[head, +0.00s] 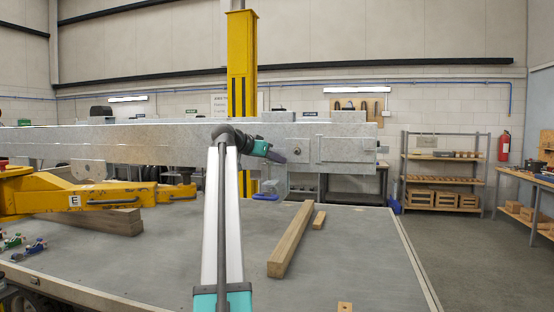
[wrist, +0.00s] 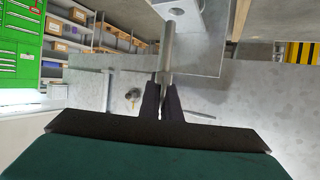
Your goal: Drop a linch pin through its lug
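My gripper (wrist: 163,82) has its two dark fingers close together around a grey metal rod, which appears to be the linch pin (wrist: 168,48). The rod points away from the fingers, towards a pale plate with a round dark hole (wrist: 188,8) at the top of the wrist view. This plate may be the lug. I cannot tell whether the rod touches it. In the head view my gripper (head: 280,157) is beside the galvanised trailer beam (head: 150,141), left of a square plate (head: 303,150). The pin cannot be made out there.
A grey table (head: 350,245) below bears a long timber (head: 290,240) and a short wood piece (head: 319,220). A yellow clamp arm (head: 75,195) stands at left, a yellow column (head: 242,60) behind the beam.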

